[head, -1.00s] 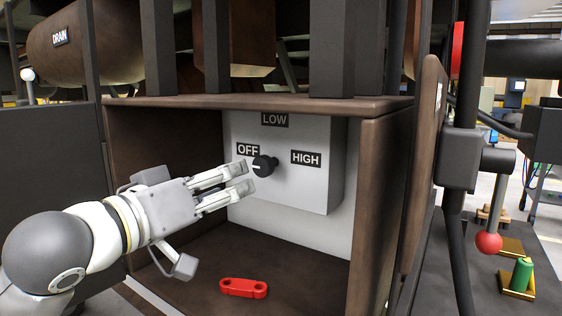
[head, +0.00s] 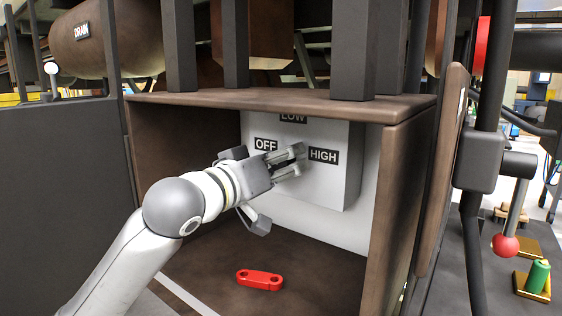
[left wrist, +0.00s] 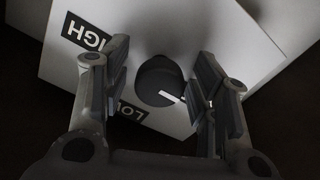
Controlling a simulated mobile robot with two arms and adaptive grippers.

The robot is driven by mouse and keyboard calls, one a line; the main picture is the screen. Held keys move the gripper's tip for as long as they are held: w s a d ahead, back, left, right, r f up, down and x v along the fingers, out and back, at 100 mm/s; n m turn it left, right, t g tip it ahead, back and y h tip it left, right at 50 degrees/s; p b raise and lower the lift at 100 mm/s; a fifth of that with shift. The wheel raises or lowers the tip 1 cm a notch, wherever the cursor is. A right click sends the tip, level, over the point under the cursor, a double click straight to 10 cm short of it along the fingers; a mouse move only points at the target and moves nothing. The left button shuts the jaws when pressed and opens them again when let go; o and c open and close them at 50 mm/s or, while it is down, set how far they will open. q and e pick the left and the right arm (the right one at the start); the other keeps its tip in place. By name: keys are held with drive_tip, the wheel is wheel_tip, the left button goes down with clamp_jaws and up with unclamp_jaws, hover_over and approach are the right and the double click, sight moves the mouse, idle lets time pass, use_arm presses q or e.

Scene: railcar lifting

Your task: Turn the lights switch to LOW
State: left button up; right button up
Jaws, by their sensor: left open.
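The lights switch is a dark round knob (left wrist: 160,80) with a white pointer line, on a light grey box (head: 335,189) inside a brown cabinet. The box carries the labels OFF (head: 266,144), LOW (head: 292,117) and HIGH (head: 323,156). My left gripper (head: 297,160) is open at the box face, and its fingers hide the knob in the head view. In the left wrist view the knob sits between the open fingers (left wrist: 163,88), with a gap at each side. The pointer slants to the lower right there, away from the LOW label (left wrist: 131,111). My right gripper is not in view.
A red two-holed part (head: 260,280) lies on the cabinet floor below my arm. The cabinet's brown top edge (head: 290,103) and right wall (head: 400,200) bound the space. A red-balled lever (head: 505,245) and a green cylinder (head: 537,277) are outside at the right.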

use_arm(q)
drive_tip(key=c, duration=1)
drive_tip(key=m+p, duration=0.3)
drive_tip(key=shift+r, duration=0.25)
drive_tip(key=m+p, duration=0.4)
drive_tip(key=m, duration=0.1)
drive_tip(key=shift+a+m, duration=0.1)
drive_tip(key=shift+m, duration=0.3)
drive_tip(key=m+p, duration=0.3)
drive_tip(key=m, duration=0.1)
drive_tip(key=shift+m, duration=0.3)
drive_tip(key=m+p, duration=0.2)
drive_tip(key=m, duration=0.2)
drive_tip(key=shift+f, duration=0.15)
drive_tip(key=shift+m+p, duration=0.3)
drive_tip(key=shift+p, duration=0.05)
